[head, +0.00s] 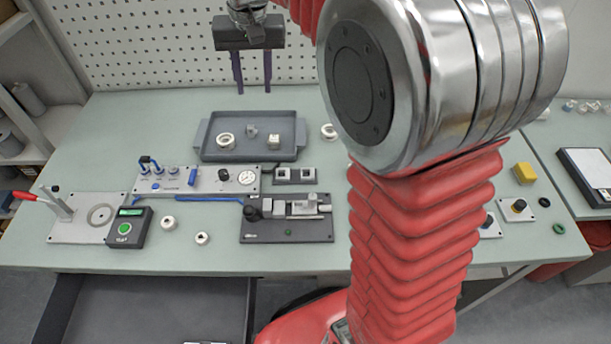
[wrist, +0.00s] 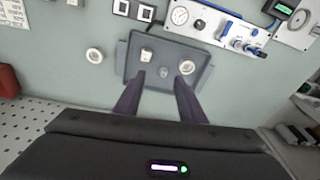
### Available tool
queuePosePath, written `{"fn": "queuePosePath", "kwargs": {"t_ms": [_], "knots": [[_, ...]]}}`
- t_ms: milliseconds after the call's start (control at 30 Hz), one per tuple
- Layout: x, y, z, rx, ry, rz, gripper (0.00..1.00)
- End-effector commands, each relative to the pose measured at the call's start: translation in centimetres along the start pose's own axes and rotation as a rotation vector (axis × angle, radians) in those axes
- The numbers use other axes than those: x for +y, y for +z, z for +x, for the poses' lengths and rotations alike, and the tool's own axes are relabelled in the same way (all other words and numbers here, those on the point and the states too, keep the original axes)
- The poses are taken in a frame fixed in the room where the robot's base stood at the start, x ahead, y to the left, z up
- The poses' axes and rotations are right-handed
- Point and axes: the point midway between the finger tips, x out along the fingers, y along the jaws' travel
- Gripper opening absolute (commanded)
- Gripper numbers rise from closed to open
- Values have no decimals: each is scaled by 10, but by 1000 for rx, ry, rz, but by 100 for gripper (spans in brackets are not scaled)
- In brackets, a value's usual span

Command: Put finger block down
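A small grey block (head: 252,131), which looks like the finger block, sits in the dark grey tray (head: 250,118) at the back of the bench, near the tray's middle. In the wrist view the grey block (wrist: 164,72) appears between my fingertips. My gripper (head: 252,88) is above and behind the tray, pointing down. Its two dark purple fingers are well apart with nothing between them. The wrist view also shows my gripper (wrist: 160,78) open. The block is apart from the fingers.
A white ring (head: 224,140) and a pale block (head: 274,142) share the tray. Another white ring (head: 329,131) lies right of it. A gauge panel (head: 205,179), a dark fixture (head: 290,229) and a red-handled press (head: 62,203) stand in front. A pegboard (head: 150,45) is behind.

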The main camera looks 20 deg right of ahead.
Motion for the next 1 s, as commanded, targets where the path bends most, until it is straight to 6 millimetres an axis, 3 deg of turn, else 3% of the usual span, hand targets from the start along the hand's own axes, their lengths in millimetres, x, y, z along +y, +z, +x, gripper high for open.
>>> {"fn": "queuePosePath", "kwargs": {"t_ms": [433, 1000], "knots": [[25, 78, -34, 102, -22, -86, 36], [58, 181, -35, 230, -37, -195, 36]]}}
